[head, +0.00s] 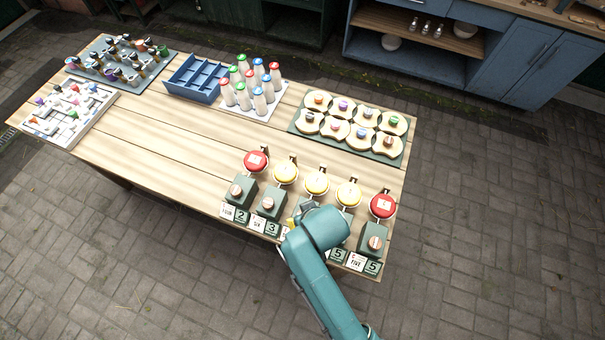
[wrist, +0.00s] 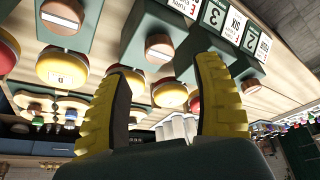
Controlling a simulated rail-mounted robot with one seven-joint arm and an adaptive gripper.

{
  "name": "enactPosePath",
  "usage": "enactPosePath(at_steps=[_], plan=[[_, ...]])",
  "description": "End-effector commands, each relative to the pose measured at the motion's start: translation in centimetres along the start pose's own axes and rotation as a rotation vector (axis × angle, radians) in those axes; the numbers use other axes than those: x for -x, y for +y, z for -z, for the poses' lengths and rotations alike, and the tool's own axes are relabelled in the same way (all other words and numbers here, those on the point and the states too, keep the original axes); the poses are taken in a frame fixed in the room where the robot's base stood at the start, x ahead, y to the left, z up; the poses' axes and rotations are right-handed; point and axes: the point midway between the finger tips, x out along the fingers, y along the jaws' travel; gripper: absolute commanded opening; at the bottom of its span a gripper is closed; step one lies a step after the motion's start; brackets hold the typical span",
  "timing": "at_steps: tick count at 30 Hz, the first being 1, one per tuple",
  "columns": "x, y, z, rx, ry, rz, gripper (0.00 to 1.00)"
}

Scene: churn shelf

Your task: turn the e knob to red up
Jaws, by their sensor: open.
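In the head view a row of green knob boxes lines the table's near right edge, each with a round brown knob and a disc behind it. The end discs, left (head: 256,161) and right (head: 382,206), are red; the others, such as the middle one (head: 317,183), are yellow. I cannot tell which knob is e. My gripper (wrist: 168,72) is open and empty in the wrist view. A brown knob with a pale bar (wrist: 158,47) shows beyond and between its fingers; contact is not visible. In the head view my arm hides the middle boxes.
Number and word cards (head: 355,263) stand along the near edge before the boxes. Behind the discs is a green tray (head: 297,129) of round pieces. White bottles (head: 243,96), a blue divided tray (head: 196,78) and a white maze board (head: 70,112) lie farther left. The table's middle is clear.

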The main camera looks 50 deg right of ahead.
Motion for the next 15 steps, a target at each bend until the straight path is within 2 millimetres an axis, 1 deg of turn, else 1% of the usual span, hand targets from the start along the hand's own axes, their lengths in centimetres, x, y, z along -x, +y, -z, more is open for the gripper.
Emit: enactPosePath(at_steps=[1, 3, 6, 10, 15], plan=[[-1.4, 0.0, -0.1, 0.000, -0.003, -0.001, 0.66], [-2.9, 0.0, 0.0, 0.000, -0.001, 0.000, 0.66], [-4.7, 0.0, 0.0, 0.000, -0.001, 0.000, 0.66], [-6.1, 0.0, 0.0, 0.000, 0.001, 0.000, 0.66], [-6.5, 0.0, 0.0, 0.000, 0.001, 0.000, 0.66]])
